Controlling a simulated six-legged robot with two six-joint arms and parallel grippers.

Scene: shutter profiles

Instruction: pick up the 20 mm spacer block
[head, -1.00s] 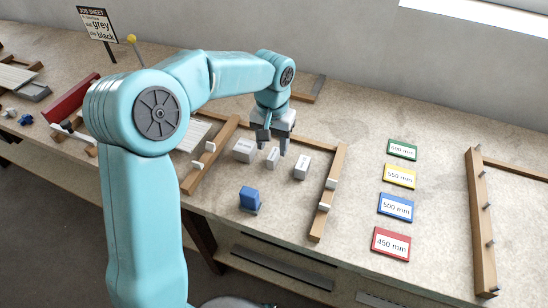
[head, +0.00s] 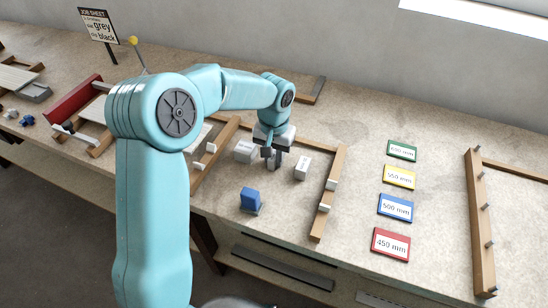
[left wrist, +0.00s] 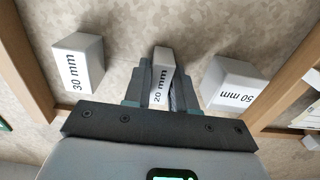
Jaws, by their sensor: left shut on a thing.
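The 20 mm spacer block (left wrist: 160,78) is a small light-grey block with its label facing up in the left wrist view. It sits between the two fingers of my left gripper (left wrist: 156,94), which are shut on it. In the head view my left gripper (head: 273,162) points down at the bench between two other blocks, and its fingers hide the 20 mm block. Whether the block is still touching the bench cannot be told. My right gripper is not in view.
The 30 mm block (left wrist: 81,65) and the 50 mm block (left wrist: 229,82) stand on either side, apart from the fingers. Wooden rails (head: 327,195) border the area. A blue block (head: 250,199) stands nearer the front edge. Coloured length cards (head: 391,243) lie at right.

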